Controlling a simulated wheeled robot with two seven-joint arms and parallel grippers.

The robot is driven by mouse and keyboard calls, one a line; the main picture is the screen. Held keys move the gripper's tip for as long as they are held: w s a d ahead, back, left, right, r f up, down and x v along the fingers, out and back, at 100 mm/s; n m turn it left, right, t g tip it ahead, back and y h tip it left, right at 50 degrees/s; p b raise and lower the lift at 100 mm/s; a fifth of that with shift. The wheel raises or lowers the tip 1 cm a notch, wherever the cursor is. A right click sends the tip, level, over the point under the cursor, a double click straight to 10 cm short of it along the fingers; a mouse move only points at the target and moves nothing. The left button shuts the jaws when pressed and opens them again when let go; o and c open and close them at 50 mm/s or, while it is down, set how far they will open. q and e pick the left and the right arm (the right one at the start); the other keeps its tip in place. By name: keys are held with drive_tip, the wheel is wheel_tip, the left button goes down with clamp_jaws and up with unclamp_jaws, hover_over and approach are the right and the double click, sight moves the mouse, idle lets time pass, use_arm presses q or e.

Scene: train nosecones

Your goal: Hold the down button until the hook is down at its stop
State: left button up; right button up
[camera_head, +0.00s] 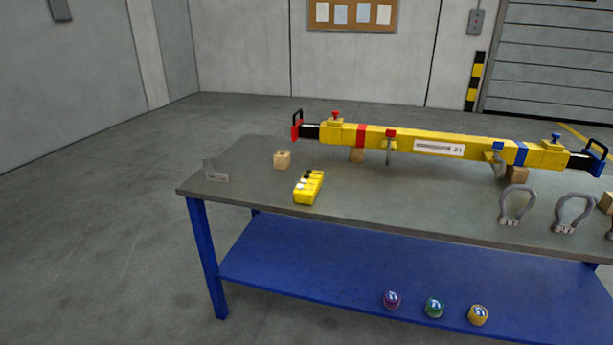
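A small yellow box with black and white buttons on top (308,188), which looks like the control pendant, lies on the grey table top near its front left. Which button is the down button is too small to tell. No hook that I can make out is in view. Neither of my grippers is in view, and nothing is seen touching the yellow box.
A long yellow beam (360,136) with red and blue parts lies along the table (260,208) on wooden blocks. A wooden block (282,160) and grey bracket (215,172) sit left. Colored domes (434,308) rest on the blue shelf.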

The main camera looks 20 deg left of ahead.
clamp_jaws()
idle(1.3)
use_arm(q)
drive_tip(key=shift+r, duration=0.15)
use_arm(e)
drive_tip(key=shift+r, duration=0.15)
